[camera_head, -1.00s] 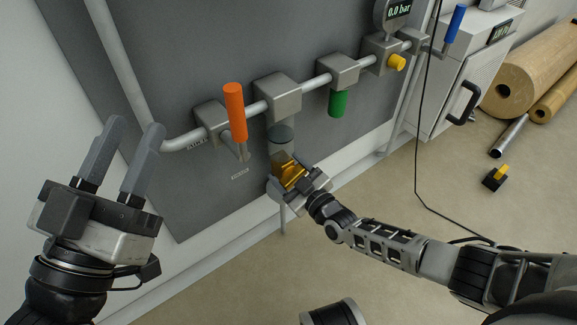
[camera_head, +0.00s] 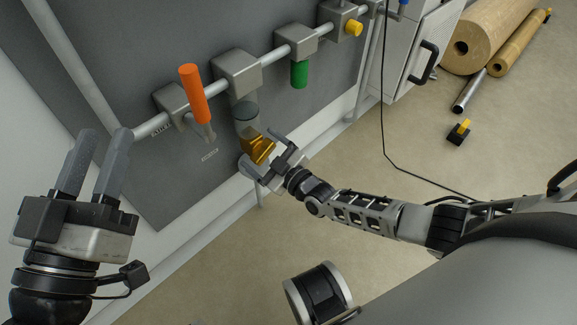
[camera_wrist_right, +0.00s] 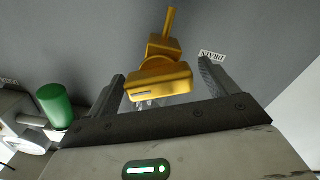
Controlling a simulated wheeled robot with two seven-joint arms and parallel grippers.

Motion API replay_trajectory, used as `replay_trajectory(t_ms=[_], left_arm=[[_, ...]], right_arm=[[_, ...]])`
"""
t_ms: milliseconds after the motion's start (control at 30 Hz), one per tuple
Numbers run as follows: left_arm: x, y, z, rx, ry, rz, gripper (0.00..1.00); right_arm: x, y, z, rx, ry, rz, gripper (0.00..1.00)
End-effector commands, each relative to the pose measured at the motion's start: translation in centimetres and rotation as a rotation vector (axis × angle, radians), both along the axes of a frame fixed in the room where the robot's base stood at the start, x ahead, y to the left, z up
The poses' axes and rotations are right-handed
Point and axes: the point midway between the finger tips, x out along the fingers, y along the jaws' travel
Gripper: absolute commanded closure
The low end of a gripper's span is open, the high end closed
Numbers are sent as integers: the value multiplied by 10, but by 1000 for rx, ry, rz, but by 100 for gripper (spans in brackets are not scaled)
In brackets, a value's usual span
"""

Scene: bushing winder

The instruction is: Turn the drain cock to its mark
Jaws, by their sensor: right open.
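The drain cock is a gold-yellow block with a narrow stem (camera_head: 258,147), below the clear bowl (camera_head: 246,115) on the grey panel. In the right wrist view the cock (camera_wrist_right: 160,85) lies between my right fingers, its stem pointing up. A small DRAIN label (camera_wrist_right: 212,55) shows beside the right finger; I cannot make out a mark. My right gripper (camera_head: 262,154) is open around the cock, with gaps on both sides in the wrist view. My left gripper (camera_head: 95,145) is open and empty at the left, away from the pipe.
An orange handle (camera_head: 193,95), a green cylinder (camera_head: 299,74) and a yellow knob (camera_head: 354,28) sit along the pipe above. A cabinet (camera_head: 415,50) stands right of the panel. Rolls (camera_head: 490,35) and a small black-yellow block (camera_head: 459,132) lie on the open floor.

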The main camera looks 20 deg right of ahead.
Motion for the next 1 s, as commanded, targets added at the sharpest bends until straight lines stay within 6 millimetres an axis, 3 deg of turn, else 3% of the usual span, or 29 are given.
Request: replay_trajectory(t_ms=[267,500,700,1000], left_arm=[[-20,-8,-40,-108,410,-55,64],[-24,-7,-51,-53,469,-41,64],[-23,-6,-54,-24,472,-30,64],[-23,-5,-55,-17,470,-26,64]], right_arm=[[-65,-24,4,-3,5,0,15],[-111,-41,3,-2,2,0,15],[-129,-48,2,-1,0,-1,15],[-132,-49,1,-1,-2,0,15]])
